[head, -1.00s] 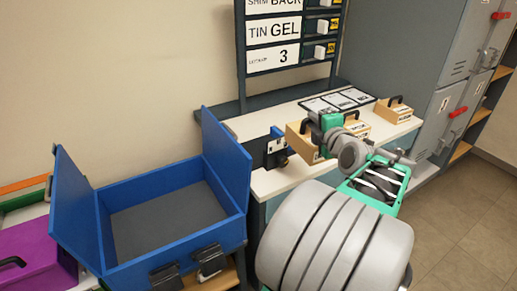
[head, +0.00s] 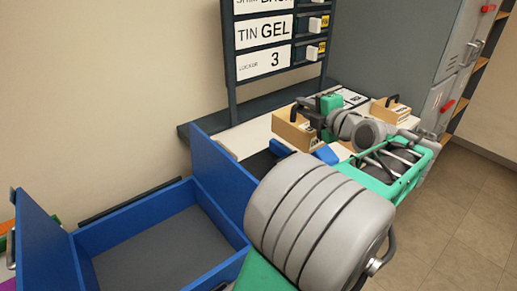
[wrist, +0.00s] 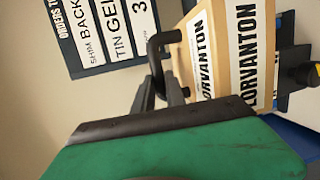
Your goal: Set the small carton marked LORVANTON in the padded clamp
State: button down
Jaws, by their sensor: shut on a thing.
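The small LORVANTON carton (head: 293,130) is tan with a white label and a black handle. My gripper (head: 318,116) is shut on this handle and holds the carton over the white bench. In the wrist view the fingers (wrist: 163,93) close on the handle (wrist: 158,62), and the carton (wrist: 228,45) shows LORVANTON on two faces. What seems to be the padded clamp, a blue and dark fixture (head: 325,154), shows partly below the carton; my arm and the carton hide the rest.
Another handled carton (head: 389,112) stands at the bench's right end. A sign rack (head: 275,45) stands behind the bench (head: 245,138). Grey lockers (head: 450,60) are at the right.

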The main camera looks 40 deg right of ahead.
aim_at(282, 112)
jog(key=w+f, duration=0.1)
jog(key=w, duration=0.1)
jog(key=w+f+p, duration=0.1)
jog(key=w, duration=0.2)
jog(key=w+f, duration=0.1)
jog(key=w, duration=0.1)
jog(key=shift+w+a, duration=0.2)
jog(key=shift+a, duration=0.15)
jog(key=w+f, duration=0.4)
jog(key=f, duration=0.5)
jog(key=shift+w+f, duration=0.3)
jog(key=shift+w, duration=0.05)
